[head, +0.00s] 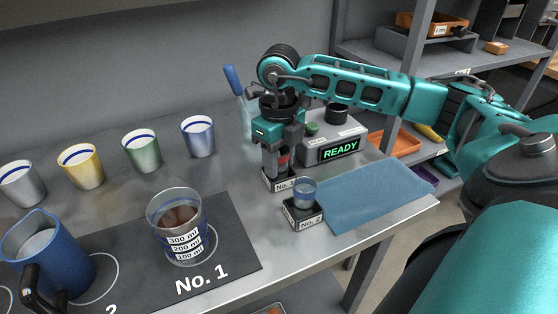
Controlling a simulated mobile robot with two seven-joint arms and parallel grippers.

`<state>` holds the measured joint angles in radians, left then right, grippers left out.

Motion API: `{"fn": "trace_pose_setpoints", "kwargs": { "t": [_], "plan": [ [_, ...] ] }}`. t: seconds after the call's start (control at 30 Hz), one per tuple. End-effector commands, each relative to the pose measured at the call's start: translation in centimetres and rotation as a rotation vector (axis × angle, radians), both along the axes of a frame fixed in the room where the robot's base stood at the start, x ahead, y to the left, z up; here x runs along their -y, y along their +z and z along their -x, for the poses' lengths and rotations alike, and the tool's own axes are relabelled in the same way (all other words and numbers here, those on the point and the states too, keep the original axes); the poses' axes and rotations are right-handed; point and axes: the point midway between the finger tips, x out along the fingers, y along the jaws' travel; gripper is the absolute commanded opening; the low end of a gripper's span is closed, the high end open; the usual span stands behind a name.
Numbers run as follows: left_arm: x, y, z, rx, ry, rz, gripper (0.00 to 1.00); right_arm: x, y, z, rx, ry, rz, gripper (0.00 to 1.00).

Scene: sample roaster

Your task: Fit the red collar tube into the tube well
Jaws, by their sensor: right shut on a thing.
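My right gripper (277,163) points down near the middle of the table and is shut on the red collar tube (283,160). Only a small red patch of the tube shows between the fingers; the rest is hidden. The gripper is directly over a small dark block with a white label, "No. 1" (283,186), which looks like a tube well. I cannot tell whether the tube's lower end is inside it. In front, a similar block labelled "No. 2" (305,220) has a clear tube with a blue band (304,190) standing in it. My left gripper is out of view.
A grey device with a green "READY" display (339,149) stands just behind and right of the gripper. A blue cloth (375,193) lies to the right. A glass beaker of brown liquid (180,222), a blue jug (45,250) and several cups stand left.

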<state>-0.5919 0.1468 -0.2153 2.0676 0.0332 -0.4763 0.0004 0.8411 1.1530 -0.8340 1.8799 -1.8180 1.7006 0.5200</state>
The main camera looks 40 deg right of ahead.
Motion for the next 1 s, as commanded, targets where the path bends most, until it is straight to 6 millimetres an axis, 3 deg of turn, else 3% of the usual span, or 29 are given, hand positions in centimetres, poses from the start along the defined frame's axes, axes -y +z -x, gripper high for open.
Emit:
{"fn": "trace_pose_setpoints", "kwargs": {
  "t": [0.47,1.0],
  "plan": [
    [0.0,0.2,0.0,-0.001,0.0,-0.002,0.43,0.0,1.3,-0.1,0.003,0.0,-0.001,0.08],
    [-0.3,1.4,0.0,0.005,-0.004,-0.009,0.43,0.0,7.7,-0.1,0.004,0.0,-0.001,0.08]
  ]
}}
